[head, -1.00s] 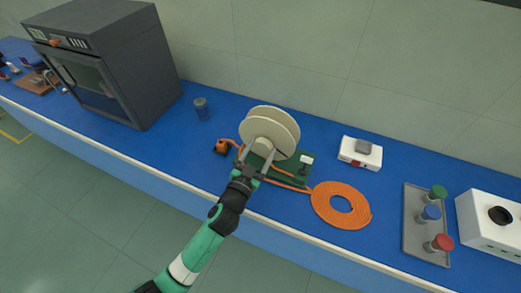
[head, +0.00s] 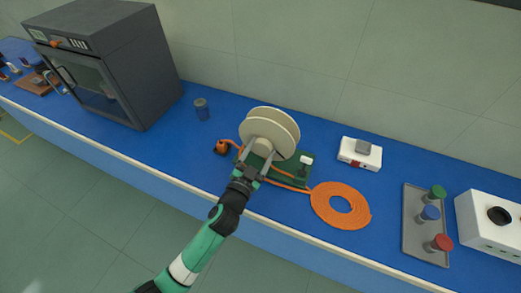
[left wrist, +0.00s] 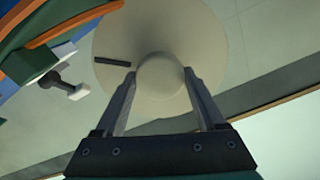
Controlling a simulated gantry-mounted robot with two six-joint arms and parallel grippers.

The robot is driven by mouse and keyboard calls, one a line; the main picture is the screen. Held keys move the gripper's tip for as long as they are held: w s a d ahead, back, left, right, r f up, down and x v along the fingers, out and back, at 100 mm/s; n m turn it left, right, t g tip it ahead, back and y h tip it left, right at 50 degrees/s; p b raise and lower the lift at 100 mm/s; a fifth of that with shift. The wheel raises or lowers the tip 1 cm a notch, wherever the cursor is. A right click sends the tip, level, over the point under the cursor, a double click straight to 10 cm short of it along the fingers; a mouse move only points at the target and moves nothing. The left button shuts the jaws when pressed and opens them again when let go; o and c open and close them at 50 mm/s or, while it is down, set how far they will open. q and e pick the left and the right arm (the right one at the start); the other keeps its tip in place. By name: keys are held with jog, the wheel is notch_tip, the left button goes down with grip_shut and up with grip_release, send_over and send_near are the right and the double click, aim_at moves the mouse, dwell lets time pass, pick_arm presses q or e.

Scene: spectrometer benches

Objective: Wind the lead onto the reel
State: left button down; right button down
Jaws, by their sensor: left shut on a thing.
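The cream reel (head: 272,126) stands on a green base (head: 296,166) on the blue bench. In the left wrist view the reel's flange (left wrist: 125,38) fills the middle, with a dark slot and a round hub knob (left wrist: 161,76). My left gripper (head: 258,155) is shut on this knob, one finger on each side; it also shows in the left wrist view (left wrist: 163,90). The orange lead (head: 316,203) lies in a flat coil right of the base, with a strand running along the base. An orange plug (head: 221,147) lies left of the reel. My right gripper is out of view.
A small white lever (head: 306,160) stands on the base's right end. A white box (head: 350,157) is behind right. A grey tray (head: 411,237) with capped vials and a white instrument (head: 484,226) are far right. A dark oven (head: 134,70) and a jar (head: 202,110) are left.

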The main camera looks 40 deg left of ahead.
pick_arm(q)
jog(key=m+p, duration=0.1)
jog(key=m, duration=0.5)
jog(key=m+p, duration=0.1)
jog(key=m, duration=0.4)
jog(key=shift+m+p, duration=0.3)
jog(key=m+p, duration=0.1)
jog(key=m, duration=0.5)
jog(key=m+p, duration=0.1)
jog(key=m, duration=0.4)
jog(key=shift+m+p, duration=0.4)
jog(key=m+p, duration=0.1)
jog(key=m, duration=0.5)
jog(key=m+p, duration=0.1)
jog(key=m, duration=0.4)
jog(key=shift+m+p, duration=0.4)
jog(key=m+p, duration=0.1)
jog(key=m, duration=0.4)
jog(key=m+p, duration=0.2)
jog(key=m, duration=0.4)
